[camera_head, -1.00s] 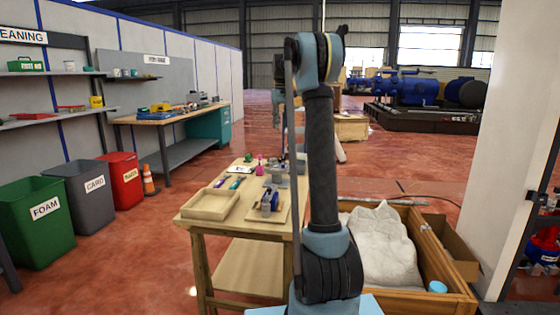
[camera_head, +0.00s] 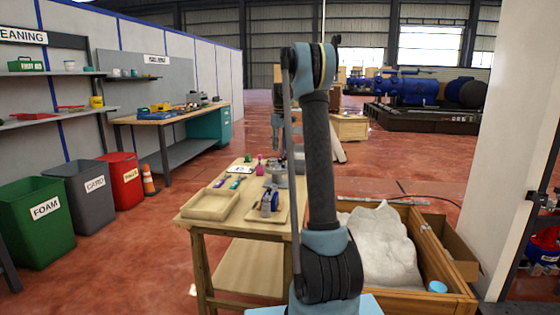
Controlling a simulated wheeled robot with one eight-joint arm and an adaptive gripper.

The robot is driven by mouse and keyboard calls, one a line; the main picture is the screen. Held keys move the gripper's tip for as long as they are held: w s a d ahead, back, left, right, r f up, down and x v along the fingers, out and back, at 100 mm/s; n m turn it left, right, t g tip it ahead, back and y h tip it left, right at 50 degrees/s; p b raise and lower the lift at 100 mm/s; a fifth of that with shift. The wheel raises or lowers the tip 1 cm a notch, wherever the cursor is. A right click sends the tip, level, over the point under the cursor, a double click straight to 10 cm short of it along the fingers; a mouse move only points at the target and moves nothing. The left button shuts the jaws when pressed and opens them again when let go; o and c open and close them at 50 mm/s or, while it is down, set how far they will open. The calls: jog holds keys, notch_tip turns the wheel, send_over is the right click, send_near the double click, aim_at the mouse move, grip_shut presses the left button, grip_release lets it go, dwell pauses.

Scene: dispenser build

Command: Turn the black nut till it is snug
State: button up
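The small wooden table (camera_head: 262,228) holds the work pieces. A grey round fixture (camera_head: 277,174) stands near its far right part, partly hidden by my arm. A blue and grey device (camera_head: 269,201) stands on a pale board at the near right. I cannot make out the black nut at this size. My gripper (camera_head: 276,149) points down above the table's far end, over the grey fixture in the picture and apart from it. Its fingers are too small to tell whether they are open or shut.
A shallow wooden tray (camera_head: 196,216) sits at the table's near left. Coloured hand tools (camera_head: 229,181) and a pink bottle (camera_head: 260,166) lie or stand behind it. A wooden crate (camera_head: 458,290) with a white sack is at the right. Bins (camera_head: 40,255) stand far left.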

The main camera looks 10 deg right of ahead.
aim_at(280, 161)
notch_tip(280, 161, down, 6)
jog(key=shift+f, duration=0.25)
jog(key=shift+c, duration=0.3)
grip_shut()
